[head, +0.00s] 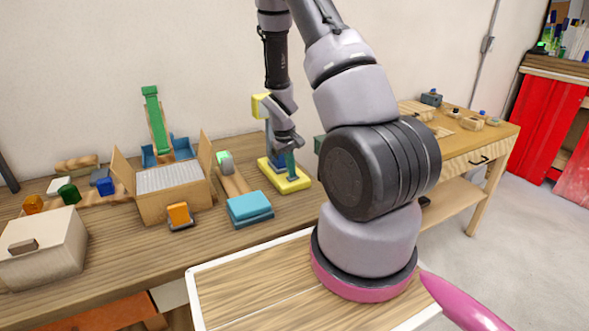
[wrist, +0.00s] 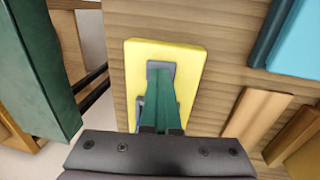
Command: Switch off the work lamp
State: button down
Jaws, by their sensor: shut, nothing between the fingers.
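A device with a yellow base plate (head: 290,180), a blue upright and a yellow top (head: 260,105) stands on the bench; it looks like the work lamp, though I cannot be sure. My gripper (head: 291,168) is pointed down over the base plate, in front of the upright, with its green fingers together and empty. In the wrist view the fingers (wrist: 162,105) reach over the yellow plate (wrist: 188,65), with their tips close to a small grey block (wrist: 160,69). I cannot tell whether they touch it. The fingers partly hide the plate and any switch there.
Blue blocks (head: 250,208) lie left of the yellow base. An open wooden box (head: 172,205), an orange piece (head: 179,214) and a green post (head: 154,120) stand further left. A white-rimmed tray (head: 250,290) is in front. A dark green block (wrist: 45,70) rises close by in the wrist view.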

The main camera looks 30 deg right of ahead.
jog(key=shift+a, duration=0.25)
jog(key=shift+r, duration=0.2)
notch_tip(320, 180, up, 13)
jog(key=a, duration=0.2)
jog(key=shift+r, duration=0.15)
